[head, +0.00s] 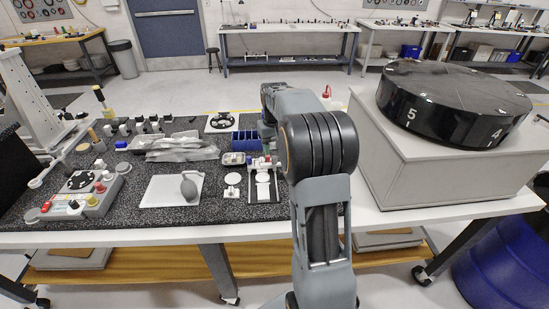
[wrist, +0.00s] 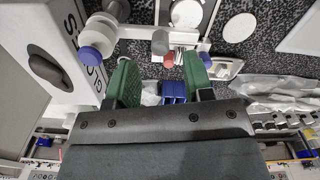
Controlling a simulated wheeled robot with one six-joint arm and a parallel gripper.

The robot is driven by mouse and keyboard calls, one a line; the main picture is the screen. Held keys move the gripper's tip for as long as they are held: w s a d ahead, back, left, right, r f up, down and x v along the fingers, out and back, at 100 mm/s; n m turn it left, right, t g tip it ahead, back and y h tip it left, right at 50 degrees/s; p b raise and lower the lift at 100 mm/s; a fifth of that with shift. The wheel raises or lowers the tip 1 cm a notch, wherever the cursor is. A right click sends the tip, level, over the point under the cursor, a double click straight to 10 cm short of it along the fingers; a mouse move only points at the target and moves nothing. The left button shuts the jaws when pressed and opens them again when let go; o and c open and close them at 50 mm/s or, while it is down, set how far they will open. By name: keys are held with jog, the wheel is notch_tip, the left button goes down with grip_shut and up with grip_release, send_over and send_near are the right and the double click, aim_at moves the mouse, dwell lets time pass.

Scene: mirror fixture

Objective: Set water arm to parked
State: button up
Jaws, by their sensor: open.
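My gripper (wrist: 160,76) is open, with two green fingers apart and nothing held between them in the wrist view. In the head view it is mostly hidden behind my own arm. In the head view a white and black fixture (head: 263,185) with a red part stands right of the mat's middle. I cannot tell which part is the water arm or how it is set.
A white box (wrist: 40,35) with a dark oval knob is close on the left in the wrist view. A blue bin (wrist: 174,92) shows between the fingers. A grey control box (head: 95,190) and white tray (head: 170,190) lie on the speckled mat. A black drum (head: 455,95) is at right.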

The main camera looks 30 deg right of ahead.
aim_at(274, 157)
jog(key=shift+f, duration=2.45)
jog(key=shift+c, duration=0.5)
grip_shut()
